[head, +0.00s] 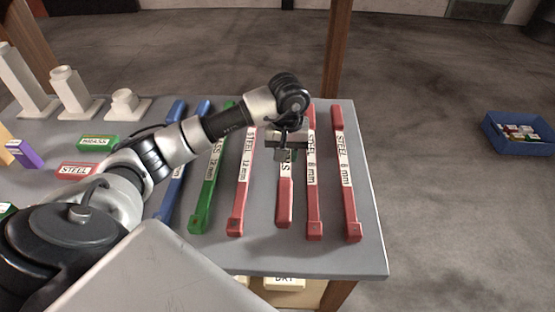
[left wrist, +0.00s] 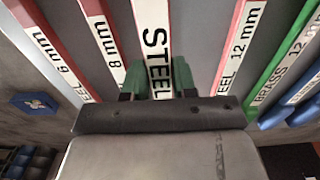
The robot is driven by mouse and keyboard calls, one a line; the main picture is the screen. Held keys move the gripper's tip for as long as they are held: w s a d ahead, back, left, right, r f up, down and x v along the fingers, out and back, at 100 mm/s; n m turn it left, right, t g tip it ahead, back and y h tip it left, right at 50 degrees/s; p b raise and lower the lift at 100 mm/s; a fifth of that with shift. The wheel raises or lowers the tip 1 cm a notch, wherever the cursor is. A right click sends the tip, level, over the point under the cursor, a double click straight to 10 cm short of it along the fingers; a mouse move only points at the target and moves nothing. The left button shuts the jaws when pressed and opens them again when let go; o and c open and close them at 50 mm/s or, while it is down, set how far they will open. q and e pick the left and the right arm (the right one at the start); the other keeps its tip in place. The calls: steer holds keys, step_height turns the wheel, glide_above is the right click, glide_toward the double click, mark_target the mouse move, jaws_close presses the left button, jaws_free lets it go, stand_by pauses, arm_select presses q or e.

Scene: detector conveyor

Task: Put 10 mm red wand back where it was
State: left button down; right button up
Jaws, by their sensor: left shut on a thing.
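The red wand (head: 285,205) with a white STEEL label lies between the 8 mm and 12 mm red wands, roughly parallel to them. Its size marking is covered by my gripper in the head view. My left gripper (head: 286,152) is over its upper half, shut on it. In the left wrist view the wand (left wrist: 154,50) passes between the green fingertips of the gripper (left wrist: 158,80). I cannot tell whether the wand touches the table or is slightly above it. My right gripper is not in view.
The 8 mm wand (head: 313,195) and 6 mm wand (head: 347,185) lie to the right, the 12 mm red wand (head: 243,185) close on the left. Green (head: 208,190) and blue wands (head: 173,185) lie farther left on the grey table (head: 365,240). White stands (head: 75,90) are at back left.

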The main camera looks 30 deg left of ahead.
mark_target(278, 172)
arm_select(q)
steer(key=shift+s+a+f, duration=0.15)
steer(key=shift+a+f, duration=0.1)
steer(key=shift+a, duration=0.2)
steer(key=shift+s+a+f, duration=0.1)
steer(key=shift+a+f, duration=0.1)
steer(key=shift+a, duration=0.25)
steer(key=shift+f, duration=0.3)
step_height(278, 172, down, 4)
steer(key=shift+r+p, duration=0.2)
steer(key=shift+p, duration=0.4)
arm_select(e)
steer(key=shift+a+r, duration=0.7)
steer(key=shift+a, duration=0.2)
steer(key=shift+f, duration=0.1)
arm_select(q)
steer(key=shift+f+b, duration=0.2)
steer(key=shift+b, duration=0.1)
steer(key=c, duration=0.9)
jaws_free()
steer(key=shift+r, duration=0.1)
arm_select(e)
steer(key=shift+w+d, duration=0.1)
